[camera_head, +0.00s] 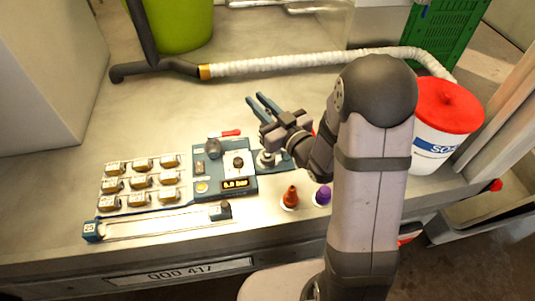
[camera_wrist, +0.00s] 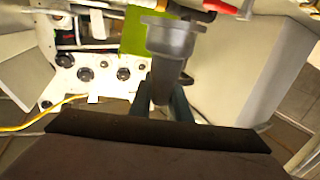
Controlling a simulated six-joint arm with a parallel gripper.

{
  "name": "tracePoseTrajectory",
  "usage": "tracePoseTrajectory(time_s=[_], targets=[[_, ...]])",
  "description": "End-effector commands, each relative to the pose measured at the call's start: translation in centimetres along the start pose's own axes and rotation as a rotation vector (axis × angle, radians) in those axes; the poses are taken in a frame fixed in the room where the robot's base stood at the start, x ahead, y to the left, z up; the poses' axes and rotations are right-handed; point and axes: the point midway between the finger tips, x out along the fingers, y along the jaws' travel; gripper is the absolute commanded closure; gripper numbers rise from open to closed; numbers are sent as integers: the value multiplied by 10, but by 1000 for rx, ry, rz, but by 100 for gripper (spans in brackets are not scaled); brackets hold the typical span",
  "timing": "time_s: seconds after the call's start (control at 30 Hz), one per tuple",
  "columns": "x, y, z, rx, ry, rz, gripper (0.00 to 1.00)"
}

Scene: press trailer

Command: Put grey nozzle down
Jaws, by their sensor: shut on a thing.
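The grey nozzle (camera_wrist: 172,45) shows large in the wrist view, its wide flange at the top and its narrow end toward my blue fingers. My gripper (camera_wrist: 160,98) is shut on it, one finger on each side of the narrow end. In the head view my gripper (camera_head: 261,105) is raised above the bench, behind the blue panel, fingers toward the upper left. I cannot clearly make out the nozzle there. A red-brown nozzle (camera_head: 290,197) and a purple nozzle (camera_head: 323,195) stand upright near the front edge.
A blue control panel (camera_head: 225,184) with a display stands beside a tray of several small brown-and-white blocks (camera_head: 113,185). A white hose (camera_head: 290,64) crosses the back. A red-lidded white bucket (camera_head: 431,145) stands right. The bench (camera_head: 165,107) is clear behind the blocks.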

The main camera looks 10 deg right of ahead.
Motion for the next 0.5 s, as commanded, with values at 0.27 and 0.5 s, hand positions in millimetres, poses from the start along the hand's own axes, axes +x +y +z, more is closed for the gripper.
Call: tracePoseTrajectory(time_s=[0.27, 0.5], targets=[[0, 0, 0, -1, 2, 2, 100], [0, 0, 18, 3, -2, 1, 100]])
